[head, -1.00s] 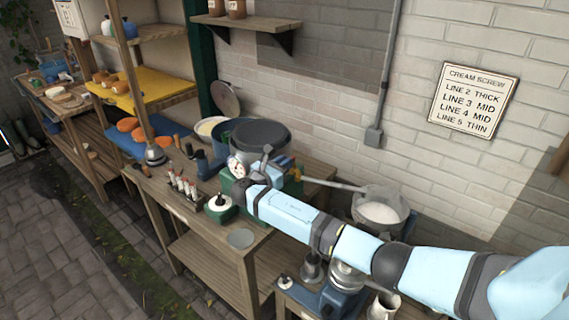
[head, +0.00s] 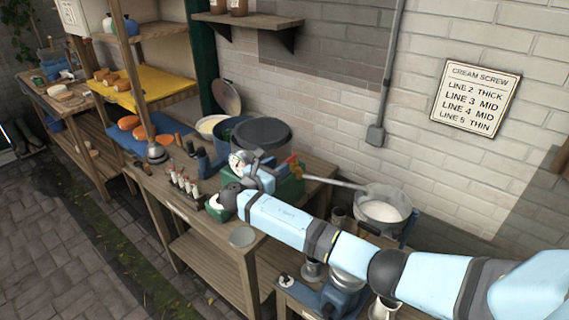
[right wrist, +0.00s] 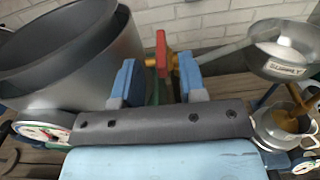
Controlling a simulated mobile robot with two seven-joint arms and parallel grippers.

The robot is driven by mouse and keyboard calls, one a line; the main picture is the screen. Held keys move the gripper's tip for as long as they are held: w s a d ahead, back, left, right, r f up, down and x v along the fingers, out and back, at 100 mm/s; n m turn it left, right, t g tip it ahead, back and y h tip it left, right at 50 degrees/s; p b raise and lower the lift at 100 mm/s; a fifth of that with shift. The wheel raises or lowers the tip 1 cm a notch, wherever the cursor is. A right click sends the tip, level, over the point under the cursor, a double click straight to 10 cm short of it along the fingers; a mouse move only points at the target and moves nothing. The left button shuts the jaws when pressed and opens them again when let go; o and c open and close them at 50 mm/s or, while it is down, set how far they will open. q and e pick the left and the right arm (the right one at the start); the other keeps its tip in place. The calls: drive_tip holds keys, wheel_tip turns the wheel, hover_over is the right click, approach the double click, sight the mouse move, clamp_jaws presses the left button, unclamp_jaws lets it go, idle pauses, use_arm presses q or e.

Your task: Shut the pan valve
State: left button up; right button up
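The fingertips are partly hidden in the head view. My left gripper is not in view.
A sloping spout (head: 335,182) leads from the valve side to a bowl of white liquid (head: 380,211). Dials (right wrist: 40,132) stand close below the pan. Small bottles (head: 184,184) and a grey disc (head: 242,236) lie along the bench front. A wall sign (head: 476,97) hangs behind.

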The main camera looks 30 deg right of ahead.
drive_tip(key=b+v, duration=0.1)
drive_tip(key=v, duration=0.9)
drive_tip(key=shift+f, duration=0.1)
drive_tip(key=s+a+f+m+t+y+p, duration=0.1)
drive_tip(key=s+a+f+m+y, duration=0.15)
drive_tip(key=s+f+y, duration=0.75)
drive_tip(key=s+a+f+m+t+y, duration=0.1)
drive_tip(key=s+a+f+m+y, duration=0.15)
drive_tip(key=s+f, duration=0.75)
drive_tip(key=s+f+m+t+y+p, duration=0.1)
drive_tip(key=s+m+y, duration=0.6)
drive_tip(key=s+m, duration=0.7)
drive_tip(key=shift+s+f+t, duration=0.35)
drive_tip(key=shift+f+t, duration=0.15)
drive_tip(key=shift+t, duration=0.1)
